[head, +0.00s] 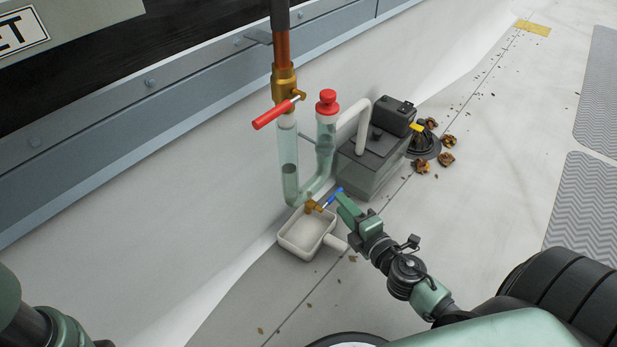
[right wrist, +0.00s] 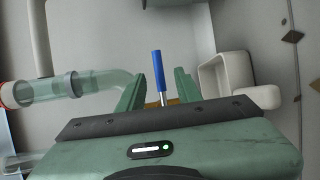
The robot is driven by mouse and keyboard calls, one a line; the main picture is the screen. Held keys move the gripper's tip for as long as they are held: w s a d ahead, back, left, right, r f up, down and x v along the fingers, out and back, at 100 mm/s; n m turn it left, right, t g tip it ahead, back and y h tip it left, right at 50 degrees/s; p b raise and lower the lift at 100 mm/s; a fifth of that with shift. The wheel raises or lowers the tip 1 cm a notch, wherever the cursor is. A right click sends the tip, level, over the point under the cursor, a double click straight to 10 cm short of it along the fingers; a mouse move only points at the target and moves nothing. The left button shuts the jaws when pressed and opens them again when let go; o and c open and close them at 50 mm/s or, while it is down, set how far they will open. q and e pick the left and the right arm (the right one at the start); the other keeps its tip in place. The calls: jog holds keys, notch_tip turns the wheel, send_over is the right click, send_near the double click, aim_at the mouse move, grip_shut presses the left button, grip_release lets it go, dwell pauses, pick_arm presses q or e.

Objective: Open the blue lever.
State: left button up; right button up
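The blue lever (head: 334,196) sits on a small brass valve (head: 314,206) at the bottom of the clear U-shaped tube (head: 288,165). My right gripper (head: 345,203) is right at the lever. In the right wrist view the lever (right wrist: 158,70) stands between the two green fingers (right wrist: 158,88), with a gap on each side. The gripper is open. The lever's base is hidden behind the gripper body in that view. Of my left arm, only a part shows at the lower left of the head view; its gripper is out of view.
A white tray (head: 287,241) with a handle stands below the valve. A red lever (head: 273,114) and a red cap (head: 327,100) are above. A grey box unit (head: 365,175) stands behind the gripper. Leaves (head: 446,158) and a drain lie beyond. Floor to the right is mostly clear.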

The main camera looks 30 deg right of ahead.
jog(key=shift+w+f+b, duration=0.25)
jog(key=shift+w+b, duration=0.05)
jog(key=shift+w, duration=1)
jog(key=shift+w+f+b, duration=0.2)
jog(key=shift+w+b, duration=0.05)
jog(key=shift+w, duration=1.05)
jog(key=shift+w+f+b, duration=0.25)
jog(key=shift+w+b, duration=0.05)
jog(key=shift+w, duration=1)
grip_shut()
